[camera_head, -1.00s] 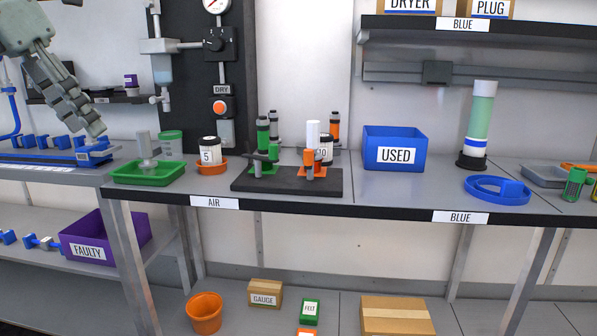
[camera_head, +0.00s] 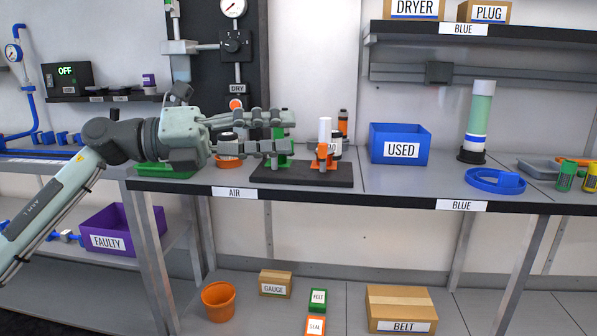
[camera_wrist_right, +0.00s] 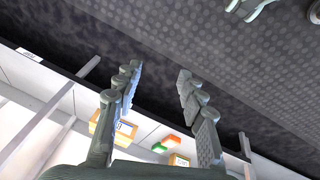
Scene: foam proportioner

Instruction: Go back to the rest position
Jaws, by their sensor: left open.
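My left gripper (camera_head: 288,133) reaches in from the left in the head view, over the front of the AIR bench (camera_head: 205,190). My right gripper (camera_wrist_right: 157,76) shows only in the right wrist view. Its two fingers are spread with nothing held, with the dark floor and lower shelf items beyond.
The blue USED bin (camera_head: 400,146), blue ring (camera_head: 495,181) and green column (camera_head: 477,122) stand to the right on the bench. The purple FAULTY bin (camera_head: 120,228) is at lower left. An orange bucket (camera_head: 218,301) and boxes sit on the lower shelf.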

